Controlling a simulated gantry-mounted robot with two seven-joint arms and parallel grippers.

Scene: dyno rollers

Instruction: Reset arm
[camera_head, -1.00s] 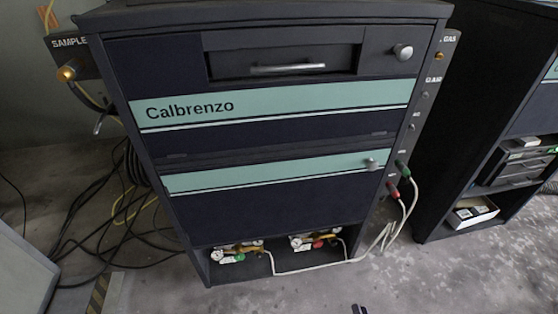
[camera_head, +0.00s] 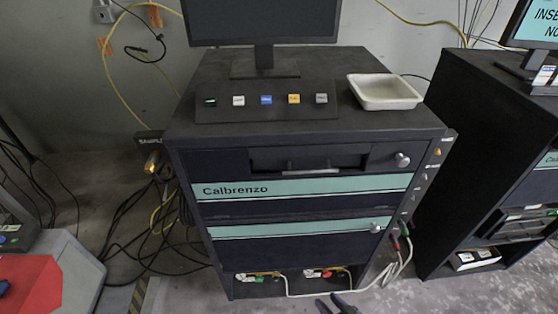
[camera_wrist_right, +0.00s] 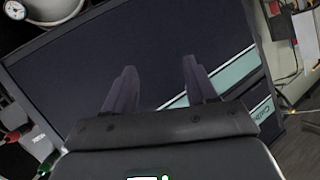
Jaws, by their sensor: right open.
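My right gripper (camera_head: 338,303) shows as two dark fingertips at the bottom edge of the head view, in front of the lower part of the Calbrenzo cabinet (camera_head: 290,246). In the right wrist view its fingers (camera_wrist_right: 158,68) are spread apart with nothing between them. Beyond them is the cabinet's dark front panel with a teal stripe, seen tilted. Most of the right arm is out of the head view. My left gripper is in neither view.
On the cabinet top are a monitor (camera_head: 262,20), a button panel (camera_head: 266,114) and a white tray (camera_head: 385,91). Gauges (camera_head: 258,276) sit in its bottom opening. Cables (camera_head: 130,240) lie on the floor at left. A second cabinet (camera_head: 470,110) stands at right.

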